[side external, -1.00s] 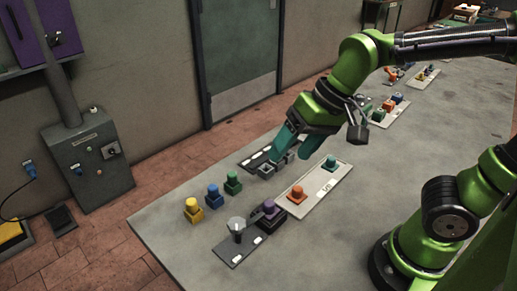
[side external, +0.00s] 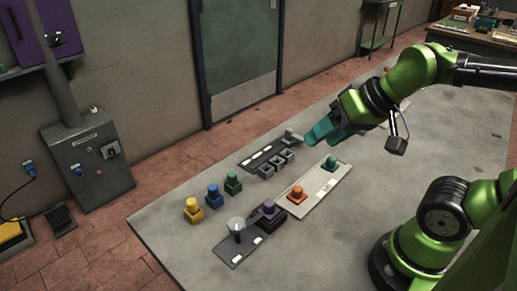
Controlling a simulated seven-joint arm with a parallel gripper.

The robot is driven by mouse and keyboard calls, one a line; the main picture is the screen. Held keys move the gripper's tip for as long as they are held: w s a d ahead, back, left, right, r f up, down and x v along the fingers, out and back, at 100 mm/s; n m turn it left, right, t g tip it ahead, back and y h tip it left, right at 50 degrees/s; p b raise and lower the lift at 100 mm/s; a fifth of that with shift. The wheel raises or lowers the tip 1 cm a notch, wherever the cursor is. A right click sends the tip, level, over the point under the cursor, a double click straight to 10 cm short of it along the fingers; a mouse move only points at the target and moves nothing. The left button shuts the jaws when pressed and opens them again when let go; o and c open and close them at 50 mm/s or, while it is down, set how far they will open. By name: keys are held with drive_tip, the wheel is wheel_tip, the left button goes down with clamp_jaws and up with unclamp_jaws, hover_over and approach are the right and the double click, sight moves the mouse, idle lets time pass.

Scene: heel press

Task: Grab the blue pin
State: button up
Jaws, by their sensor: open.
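The blue pin (side external: 213,193) stands upright on the table in the side external view, in a row between a yellow pin (side external: 193,208) and a green pin (side external: 232,181). My gripper (side external: 302,139) has teal fingers and is open. It is up and to the right of the blue pin in the picture, clearly apart from it, near the far end of a dark strip. No pin shows between its fingers, though their inner faces are partly hidden.
A dark strip (side external: 258,158) with several grey sockets (side external: 277,165) lies behind the pins. A pale tray (side external: 313,197) holds an orange piece (side external: 296,192) and a teal piece (side external: 331,163). A dark plate (side external: 230,256) with an upright post and a purple piece (side external: 269,208) stand in front.

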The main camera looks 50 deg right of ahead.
drive_tip(key=m+g+y, duration=0.2)
drive_tip(key=m+g, duration=0.2)
drive_tip(key=m, duration=1.7)
hover_over(213, 186)
drive_tip(key=d, duration=0.1)
drive_tip(key=f, duration=1.6)
drive_tip(key=shift+s, duration=0.35)
drive_tip(key=shift+g, duration=0.3)
drive_tip(key=x, duration=0.4)
drive_tip(key=shift+s+d+f, duration=0.25)
drive_tip(key=shift+s+d, duration=0.05)
drive_tip(key=shift+d, duration=0.05)
drive_tip(key=shift+w+a+f, duration=0.15)
drive_tip(key=shift+a+f, duration=0.05)
drive_tip(key=shift+f, duration=0.3)
clamp_jaws()
